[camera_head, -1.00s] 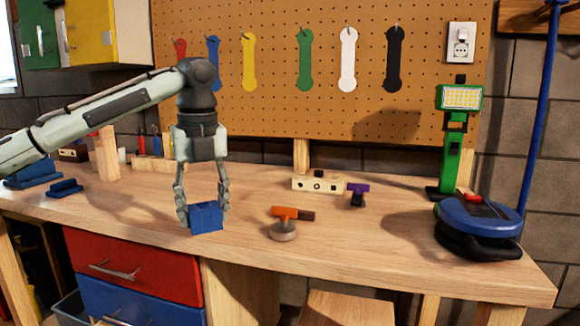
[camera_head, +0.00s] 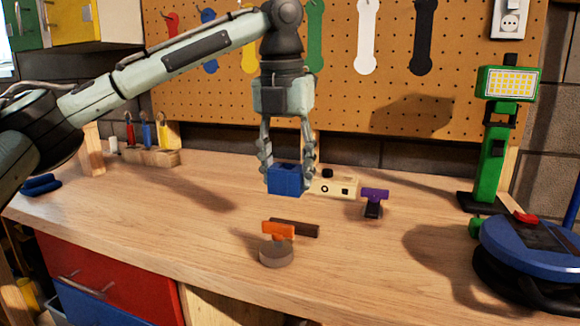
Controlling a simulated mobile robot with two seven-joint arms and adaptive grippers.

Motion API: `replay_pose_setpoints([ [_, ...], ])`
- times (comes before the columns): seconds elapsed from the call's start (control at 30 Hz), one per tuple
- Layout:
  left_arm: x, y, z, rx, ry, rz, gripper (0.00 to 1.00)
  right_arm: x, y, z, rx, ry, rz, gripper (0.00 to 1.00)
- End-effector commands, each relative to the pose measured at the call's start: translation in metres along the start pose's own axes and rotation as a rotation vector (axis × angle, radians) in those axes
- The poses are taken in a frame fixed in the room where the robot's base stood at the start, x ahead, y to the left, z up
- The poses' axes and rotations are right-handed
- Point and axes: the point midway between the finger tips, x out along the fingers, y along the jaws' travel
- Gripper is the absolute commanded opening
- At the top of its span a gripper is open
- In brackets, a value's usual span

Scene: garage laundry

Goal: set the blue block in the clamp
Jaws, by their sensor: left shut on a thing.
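My left gripper (camera_head: 286,174) is shut on the blue block (camera_head: 285,181), with one finger on each side of it. The block is upright above the bench, in front of the left end of a pale wooden block with dark round holes. An orange-topped piece on a round grey-brown base (camera_head: 277,252), with a dark bar beside it, stands nearer the front edge. A purple-topped dark piece (camera_head: 374,199) stands at the right end of the pale block (camera_head: 338,187). I cannot tell for sure which of these is the clamp. My right gripper is not in view.
A green work lamp (camera_head: 493,150) and a blue-and-black round device (camera_head: 530,258) stand on the right of the wooden bench (camera_head: 150,225). A tool holder (camera_head: 150,155) stands at the back left. Flat coloured wrenches hang on the pegboard. The bench's front left is clear.

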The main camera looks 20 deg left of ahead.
Motion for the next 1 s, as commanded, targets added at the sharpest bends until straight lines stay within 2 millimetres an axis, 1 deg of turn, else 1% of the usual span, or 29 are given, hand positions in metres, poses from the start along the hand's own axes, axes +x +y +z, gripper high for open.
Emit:
replay_pose_setpoints([
  [0.03, 0.0, 0.0, 0.0, 0.0, -0.001, 0.0, 0.19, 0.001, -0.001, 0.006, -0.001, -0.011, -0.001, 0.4],
  [0.1, 0.0, 0.0, 0.0, -0.001, -0.001, 0.0, 0.19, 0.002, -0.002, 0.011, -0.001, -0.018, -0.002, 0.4],
  [0.2, 0.0, 0.0, 0.0, 0.0, -0.001, -0.001, 0.19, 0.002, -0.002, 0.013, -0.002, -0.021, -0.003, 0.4],
  [0.37, 0.005, 0.0, 0.0, -0.001, -0.002, 0.001, 0.19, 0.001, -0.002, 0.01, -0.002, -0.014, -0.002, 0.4],
  [0.7, 0.028, 0.001, -0.003, -0.002, -0.002, 0.001, 0.19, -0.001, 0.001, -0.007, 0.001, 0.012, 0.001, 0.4],
  [1.0, 0.049, 0.0, -0.006, -0.001, -0.003, 0.001, 0.19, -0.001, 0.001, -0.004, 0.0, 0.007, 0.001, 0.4],
])
